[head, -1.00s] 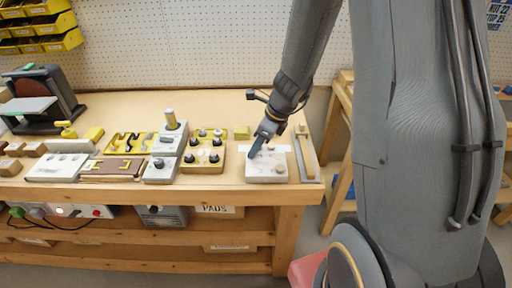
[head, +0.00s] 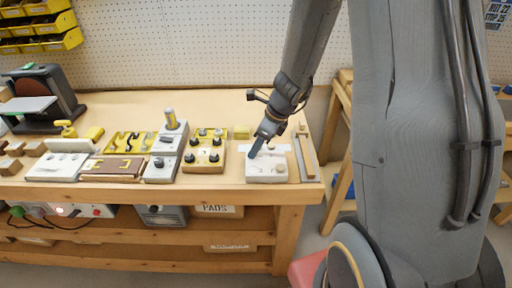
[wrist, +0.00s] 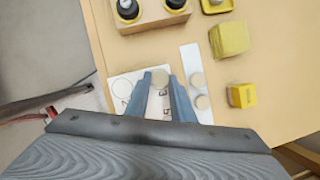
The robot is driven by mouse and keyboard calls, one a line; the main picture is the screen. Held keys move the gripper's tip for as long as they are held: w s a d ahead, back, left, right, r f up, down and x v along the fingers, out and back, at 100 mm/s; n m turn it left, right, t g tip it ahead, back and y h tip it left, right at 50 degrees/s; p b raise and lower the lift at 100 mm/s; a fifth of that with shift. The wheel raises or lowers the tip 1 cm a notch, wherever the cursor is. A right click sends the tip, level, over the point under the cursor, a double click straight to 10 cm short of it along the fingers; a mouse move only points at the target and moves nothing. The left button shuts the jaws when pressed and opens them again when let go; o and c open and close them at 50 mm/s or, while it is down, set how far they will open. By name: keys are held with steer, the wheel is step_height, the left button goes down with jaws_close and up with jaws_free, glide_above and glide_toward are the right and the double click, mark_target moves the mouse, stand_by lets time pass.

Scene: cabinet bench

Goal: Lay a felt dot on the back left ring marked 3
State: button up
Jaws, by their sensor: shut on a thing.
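My gripper (wrist: 160,77) is shut on a beige felt dot (wrist: 160,80), held between its two blue-grey fingertips. The dot is over the white ring board (wrist: 122,90), beside a printed 3. I cannot tell whether it touches the board. An empty ring with a number shows at the board's left in the wrist view; the 3's own ring is not clear. In the head view my gripper (head: 252,153) is at the back left of the board (head: 262,175), and a pale dot (head: 281,169) shows at the board's right. My gripper hides part of the board.
A white strip (wrist: 187,58) beside the board carries two more beige dots (wrist: 196,79). A yellow block (wrist: 229,38) and a smaller yellow piece (wrist: 242,95) are nearby.

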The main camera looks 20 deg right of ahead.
steer(key=shift+f, duration=0.1)
steer(key=o, duration=1.2)
steer(key=shift+r, duration=0.2)
steer(key=shift+r+p, duration=3.4)
steer(key=shift+p, duration=0.5)
steer(key=s+r+n+h+b, duration=0.1)
steer(key=s+n, duration=0.4)
steer(key=n, duration=0.3)
steer(key=s+r+n+g+h+b, duration=0.1)
steer(key=s+r+n, duration=0.1)
steer(key=s+n, duration=0.4)
steer(key=s+a+r+n+h+b, duration=0.1)
steer(key=s+n, duration=0.4)
steer(key=n, duration=0.6)
steer(key=shift+s+r+n+b, duration=0.3)
steer(key=shift+r+n+b, duration=0.1)
steer(key=shift+r+b, duration=0.25)
